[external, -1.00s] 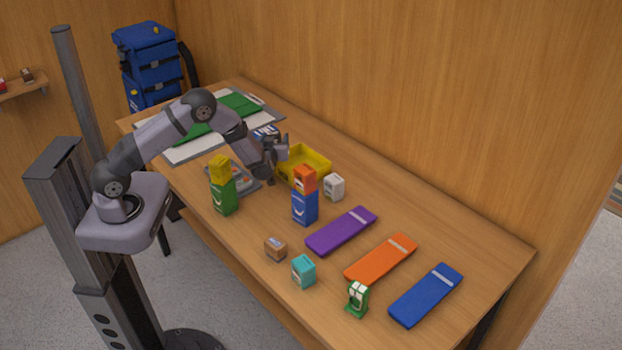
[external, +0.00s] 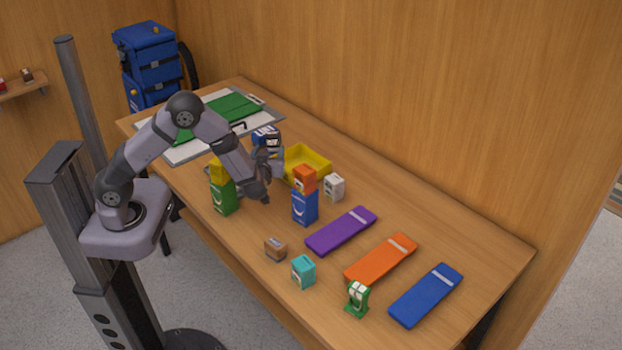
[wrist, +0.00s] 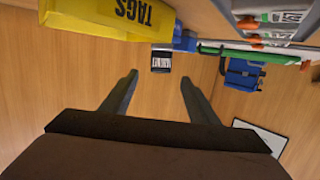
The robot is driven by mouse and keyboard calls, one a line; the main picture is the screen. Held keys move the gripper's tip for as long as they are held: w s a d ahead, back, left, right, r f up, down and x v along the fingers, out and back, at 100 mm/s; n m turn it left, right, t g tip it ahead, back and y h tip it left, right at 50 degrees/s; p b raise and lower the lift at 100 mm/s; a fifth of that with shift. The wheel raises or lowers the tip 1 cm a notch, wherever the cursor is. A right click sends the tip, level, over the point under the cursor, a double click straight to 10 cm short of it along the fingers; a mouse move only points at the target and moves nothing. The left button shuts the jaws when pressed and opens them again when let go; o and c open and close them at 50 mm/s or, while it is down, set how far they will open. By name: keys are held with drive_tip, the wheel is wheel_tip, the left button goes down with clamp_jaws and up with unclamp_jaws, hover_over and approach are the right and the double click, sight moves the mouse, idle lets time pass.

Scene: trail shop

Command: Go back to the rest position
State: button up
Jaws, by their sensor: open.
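My gripper (external: 264,194) hangs above the table, between the green box with the yellow block on top and the blue box with the orange block on top. In the wrist view my gripper (wrist: 158,84) has its two dark fingers spread apart, with nothing between them. My arm is bent, with its elbow raised over the table's left part.
The green box (external: 222,199) and blue box (external: 305,209) stand close by. A yellow bin (external: 316,160) lies behind, marked TAGS in the wrist view (wrist: 108,14). Purple (external: 340,232), orange (external: 380,260) and blue (external: 425,297) strips lie rightward. A blue backpack (external: 150,65) stands beyond.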

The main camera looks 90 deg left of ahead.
idle(0.4)
